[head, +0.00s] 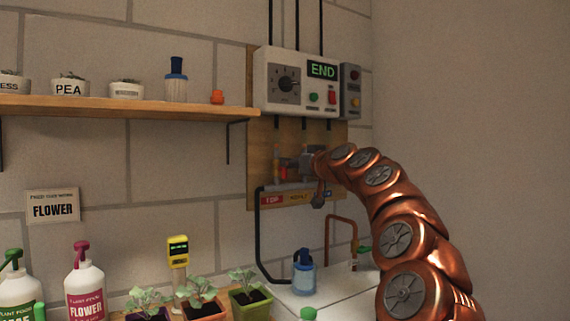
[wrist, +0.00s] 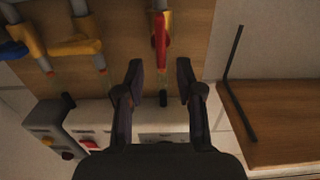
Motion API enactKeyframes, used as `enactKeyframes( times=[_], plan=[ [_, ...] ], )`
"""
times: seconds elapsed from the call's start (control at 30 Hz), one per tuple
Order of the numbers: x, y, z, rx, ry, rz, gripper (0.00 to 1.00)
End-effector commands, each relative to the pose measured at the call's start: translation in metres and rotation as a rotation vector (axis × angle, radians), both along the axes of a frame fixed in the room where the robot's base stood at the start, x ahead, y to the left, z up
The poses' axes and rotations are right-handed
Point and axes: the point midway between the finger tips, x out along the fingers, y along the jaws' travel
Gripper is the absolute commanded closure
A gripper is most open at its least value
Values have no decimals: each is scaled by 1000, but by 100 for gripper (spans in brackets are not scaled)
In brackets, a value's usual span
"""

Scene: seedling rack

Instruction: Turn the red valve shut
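The red valve (wrist: 160,32) is at the top middle of the wrist view, on the wooden board. Its red lever seems to lie in line with its pipe, over a yellow body. My gripper (wrist: 159,68) is open, its two dark fingers apart on either side of the pipe line just below the valve in the picture. No contact with the lever shows. In the head view my gripper (head: 293,164) is at the board, and only a small red and yellow part of the valve (head: 277,166) shows beside it.
Two more valves are left in the wrist view, one yellow (wrist: 75,45) and one with blue (wrist: 25,38). The control box (head: 285,82) reading END hangs above my gripper. A wooden shelf (head: 130,104) is to the left. Seedling pots (head: 250,304) stand below.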

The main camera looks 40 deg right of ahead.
Motion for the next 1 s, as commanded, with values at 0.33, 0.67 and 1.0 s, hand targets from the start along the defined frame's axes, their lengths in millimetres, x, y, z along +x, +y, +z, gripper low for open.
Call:
enactKeyframes(
  times=[0.33, 0.67, 1.0],
  plan=[
    [29, -2, -1, 1, 3, 1, 64],
    [43, -2, -1, 1, 1, 2, 64],
    [44, -1, -1, 1, 1, 2, 64]
  ],
)
